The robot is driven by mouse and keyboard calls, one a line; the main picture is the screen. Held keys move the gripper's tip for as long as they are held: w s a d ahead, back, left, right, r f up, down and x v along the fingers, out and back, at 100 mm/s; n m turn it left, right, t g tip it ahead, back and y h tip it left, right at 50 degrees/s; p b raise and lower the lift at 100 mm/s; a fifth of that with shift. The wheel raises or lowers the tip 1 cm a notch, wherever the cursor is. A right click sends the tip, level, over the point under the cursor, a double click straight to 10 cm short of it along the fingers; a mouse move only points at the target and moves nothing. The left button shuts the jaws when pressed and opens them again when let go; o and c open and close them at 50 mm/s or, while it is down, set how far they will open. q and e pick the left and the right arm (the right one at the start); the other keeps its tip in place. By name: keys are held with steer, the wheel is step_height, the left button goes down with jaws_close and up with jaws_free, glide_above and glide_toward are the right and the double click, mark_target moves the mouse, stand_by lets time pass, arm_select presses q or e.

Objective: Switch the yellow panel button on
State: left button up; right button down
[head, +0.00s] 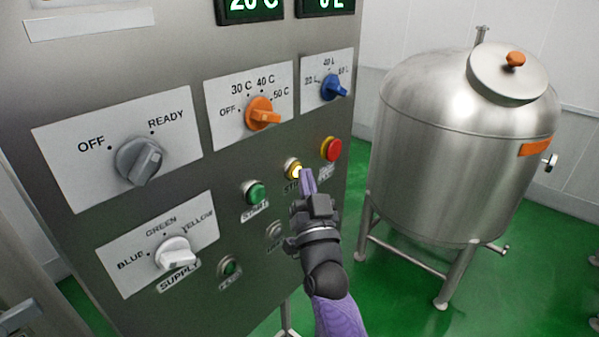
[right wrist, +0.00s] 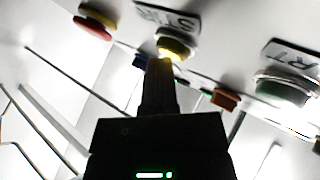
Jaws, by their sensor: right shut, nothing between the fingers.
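The yellow panel button (head: 292,167) sits on the grey control panel (head: 180,208), between the green start button and the red button. It looks bright at its face. My right gripper (head: 308,177) is shut and empty, its purple fingertips right at the lower right edge of the yellow button. In the right wrist view the yellow button (right wrist: 173,45) shows just above the tips of my right gripper (right wrist: 160,66). I cannot tell whether the tips touch it. The label under the button is partly hidden by the fingers. My left gripper is not in view.
The green start button (head: 254,194) is left of the yellow one and the red button (head: 331,149) right of it. Orange (head: 263,114), blue (head: 334,87), grey (head: 139,160) and white (head: 175,253) knobs surround them. A steel tank (head: 455,150) stands to the right on green floor.

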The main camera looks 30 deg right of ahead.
steer(key=shift+s+d+p, duration=0.35)
steer(key=shift+s+p, duration=0.1)
steer(key=shift+s, duration=0.4)
steer(key=shift+s, duration=0.1)
steer(key=s, duration=0.1)
steer(key=s+d+p, duration=0.1)
steer(key=s, duration=0.1)
steer(key=s+d+p, duration=0.1)
steer(key=s, duration=0.1)
steer(key=shift+s+d, duration=0.15)
steer(key=shift+s, duration=0.05)
stand_by(1.8)
